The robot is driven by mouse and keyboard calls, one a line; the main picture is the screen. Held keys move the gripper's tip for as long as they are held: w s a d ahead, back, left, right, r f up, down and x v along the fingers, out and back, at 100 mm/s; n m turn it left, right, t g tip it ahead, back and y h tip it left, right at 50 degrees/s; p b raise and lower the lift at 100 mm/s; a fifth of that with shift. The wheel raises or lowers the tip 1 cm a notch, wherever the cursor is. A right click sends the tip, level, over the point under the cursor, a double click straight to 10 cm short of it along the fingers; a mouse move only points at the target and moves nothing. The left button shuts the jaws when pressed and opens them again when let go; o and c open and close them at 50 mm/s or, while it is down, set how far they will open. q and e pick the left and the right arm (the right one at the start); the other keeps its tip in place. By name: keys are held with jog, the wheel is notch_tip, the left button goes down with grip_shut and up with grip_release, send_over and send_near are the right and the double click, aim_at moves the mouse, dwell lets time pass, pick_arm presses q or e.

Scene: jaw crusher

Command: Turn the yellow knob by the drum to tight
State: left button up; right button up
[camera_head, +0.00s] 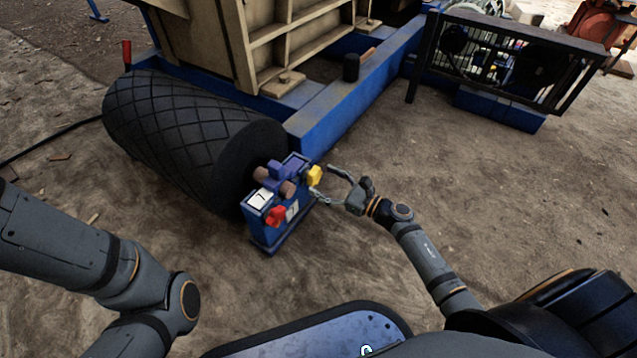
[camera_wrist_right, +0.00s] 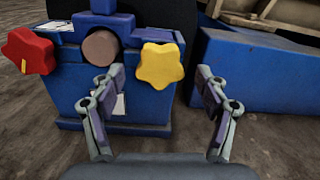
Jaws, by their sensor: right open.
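The yellow knob (camera_head: 314,175) is star-shaped and sits at the right end of a blue stand (camera_head: 268,230) beside the black drum (camera_head: 190,140). The right wrist view shows the yellow knob (camera_wrist_right: 160,66) face-on, ahead of the jaws and between the lines of the two fingers, nearer the left one. My right gripper (camera_head: 330,183) is open and empty, just right of the knob. It also shows in the right wrist view (camera_wrist_right: 160,85), with its fingers wide apart. My left arm shows at the left, but its gripper is out of view.
A red star knob (camera_head: 276,215) is on the stand's near end; it also shows in the right wrist view (camera_wrist_right: 28,51). A blue beam (camera_head: 350,105) runs behind the stand. A caged machine (camera_head: 510,60) stands at the back right. The ground right of the stand is clear.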

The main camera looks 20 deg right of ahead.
jog(key=shift+x, duration=1.2)
jog(key=shift+c, duration=0.5)
jog(key=c, duration=1.1)
